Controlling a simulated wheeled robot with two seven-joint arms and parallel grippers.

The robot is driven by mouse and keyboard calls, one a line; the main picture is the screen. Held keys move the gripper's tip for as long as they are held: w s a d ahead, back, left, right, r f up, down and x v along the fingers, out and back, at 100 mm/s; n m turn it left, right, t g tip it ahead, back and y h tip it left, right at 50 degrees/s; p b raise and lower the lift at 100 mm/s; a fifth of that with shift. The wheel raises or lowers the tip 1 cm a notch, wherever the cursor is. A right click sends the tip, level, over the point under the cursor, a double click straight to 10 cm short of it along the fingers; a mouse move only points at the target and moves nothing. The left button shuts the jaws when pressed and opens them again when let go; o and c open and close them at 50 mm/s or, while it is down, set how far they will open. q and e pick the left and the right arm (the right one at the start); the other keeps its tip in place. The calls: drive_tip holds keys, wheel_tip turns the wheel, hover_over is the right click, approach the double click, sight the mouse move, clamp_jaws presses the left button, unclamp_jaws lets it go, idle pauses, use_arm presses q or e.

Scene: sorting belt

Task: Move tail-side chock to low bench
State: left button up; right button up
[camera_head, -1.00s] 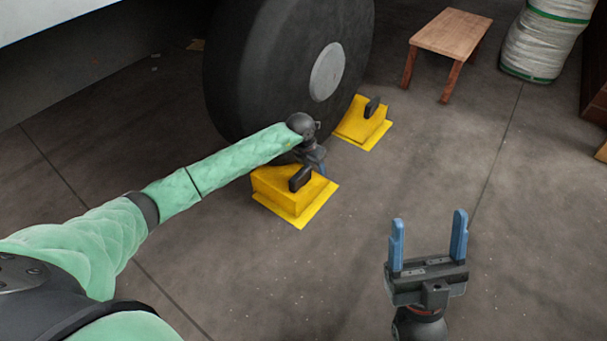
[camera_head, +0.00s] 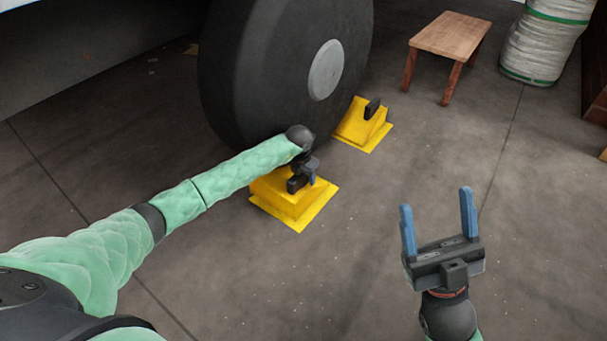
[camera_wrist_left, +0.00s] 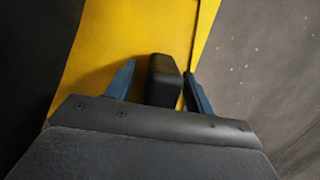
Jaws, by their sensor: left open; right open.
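Two yellow chocks with black handles sit on the floor by the big black wheel (camera_head: 265,80). The nearer chock (camera_head: 285,203) is at the wheel's near side; the farther chock (camera_head: 358,128) is at its other side. My left gripper (camera_head: 308,180) is open at the nearer chock's handle (camera_head: 294,185). In the left wrist view the black handle (camera_wrist_left: 163,80) stands between the two blue fingers (camera_wrist_left: 160,85), over the yellow top (camera_wrist_left: 135,35). My right gripper (camera_head: 437,220) is open and empty above bare floor. The low wooden bench (camera_head: 450,36) stands at the back right.
A wrapped white roll with green bands (camera_head: 540,45) stands right of the bench. A dark brown object (camera_head: 597,80) is at the right edge. The floor (camera_head: 400,150) between chocks and bench is clear. The vehicle body overhangs at upper left.

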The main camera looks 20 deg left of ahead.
use_arm(q)
drive_tip(key=shift+f, duration=0.15)
clamp_jaws()
drive_tip(key=c, duration=0.7)
unclamp_jaws()
drive_tip(key=shift+c, duration=0.2)
clamp_jaws()
drive_tip(key=shift+d, duration=0.15)
